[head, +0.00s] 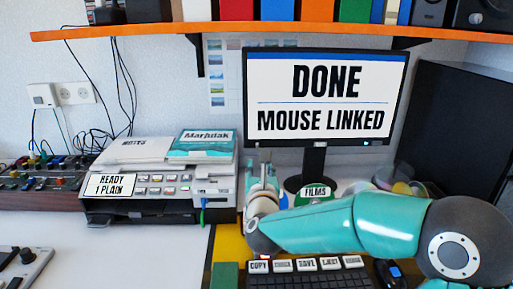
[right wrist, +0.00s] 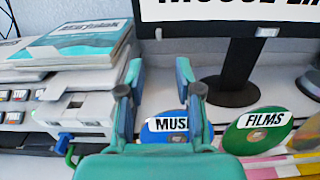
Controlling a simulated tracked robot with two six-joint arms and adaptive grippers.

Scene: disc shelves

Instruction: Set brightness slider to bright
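No label in either view reads brightness, so I cannot tell for sure which control is the slider. The monitor (head: 325,97) reads "DONE, MOUSE LINKED"; small light marks show on its lower edge in the right wrist view (right wrist: 268,32). A grey control panel (head: 22,268), cut off at the lower left of the head view, has dark raised controls. My left gripper is not in view.
A printer (head: 150,205) bearing papers stands left of my right gripper. Discs labelled "MUSIC", partly hidden (right wrist: 160,124), and "FILMS" (right wrist: 258,130) stand beyond it. The keyboard (head: 310,275) and mouse (head: 391,272) lie below my right arm.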

